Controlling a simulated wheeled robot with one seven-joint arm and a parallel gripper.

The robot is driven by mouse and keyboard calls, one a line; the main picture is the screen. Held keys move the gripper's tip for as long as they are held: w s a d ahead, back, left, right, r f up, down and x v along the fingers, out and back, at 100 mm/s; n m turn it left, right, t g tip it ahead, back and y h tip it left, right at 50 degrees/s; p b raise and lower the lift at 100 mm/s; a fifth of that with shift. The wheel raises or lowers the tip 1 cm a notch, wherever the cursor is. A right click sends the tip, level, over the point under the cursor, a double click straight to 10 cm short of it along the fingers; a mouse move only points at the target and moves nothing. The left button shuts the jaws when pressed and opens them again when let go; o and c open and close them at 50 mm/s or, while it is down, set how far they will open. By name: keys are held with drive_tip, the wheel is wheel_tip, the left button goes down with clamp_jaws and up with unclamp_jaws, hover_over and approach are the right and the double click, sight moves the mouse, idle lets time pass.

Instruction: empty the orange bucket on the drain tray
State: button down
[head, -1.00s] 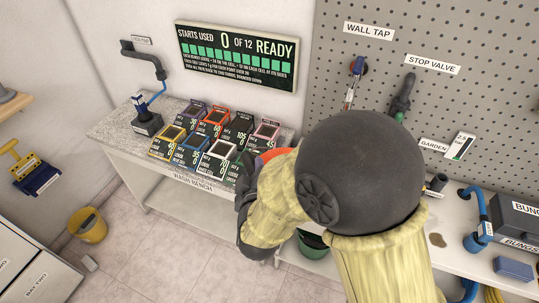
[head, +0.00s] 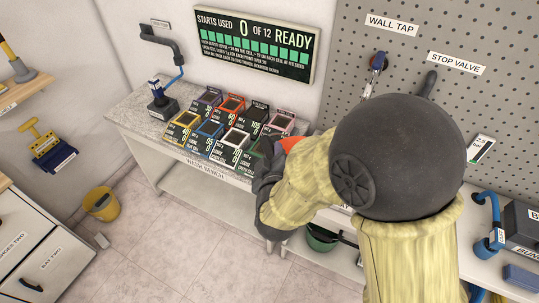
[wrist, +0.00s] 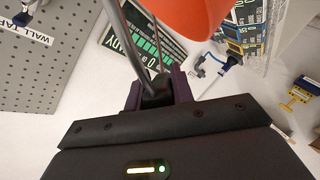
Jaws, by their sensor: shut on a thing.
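The orange bucket (wrist: 195,15) shows at the top of the wrist view, close to my gripper. A small piece of the orange bucket (head: 290,142) shows in the head view behind my arm. My gripper (wrist: 158,88) is shut on the bucket's thin metal handle (wrist: 128,45). In the head view my arm hides most of the gripper and bucket. The bucket's inside is not visible. I cannot make out the drain tray; my arm covers that part of the bench.
Several labelled boxes (head: 222,128) stand on the wash bench (head: 130,112), left of my arm. A green bucket (head: 321,238) sits below the bench. A yellow bucket (head: 102,204) stands on the floor at left. Blue piping (head: 489,215) is at right. The floor in front is clear.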

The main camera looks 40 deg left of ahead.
drive_tip(key=w+d+r+m+g+y+p, duration=0.1)
drive_tip(key=w+d+r+m+g+p, duration=0.3)
drive_tip(key=w+d+p, duration=0.45)
drive_tip(key=w+d+f+m+g+y+p, duration=0.1)
drive_tip(key=w+d+f+m+p, duration=0.1)
drive_tip(key=w, duration=0.4)
drive_tip(key=w+d+f+m+g+y+p, duration=0.1)
drive_tip(key=w+d+f+m+p, duration=0.2)
drive_tip(key=w, duration=0.3)
drive_tip(key=shift+w+f+m, duration=0.4)
drive_tip(key=shift+m, duration=0.1)
idle(1.6)
idle(0.5)
drive_tip(key=w+d+f+m+g+y, duration=0.1)
drive_tip(key=w+d+f+m, duration=0.1)
drive_tip(key=w, duration=0.3)
drive_tip(key=shift+w+d+f+p, duration=0.2)
drive_tip(key=shift+d+p, duration=0.2)
drive_tip(key=shift+d, duration=0.25)
idle(0.7)
idle(0.5)
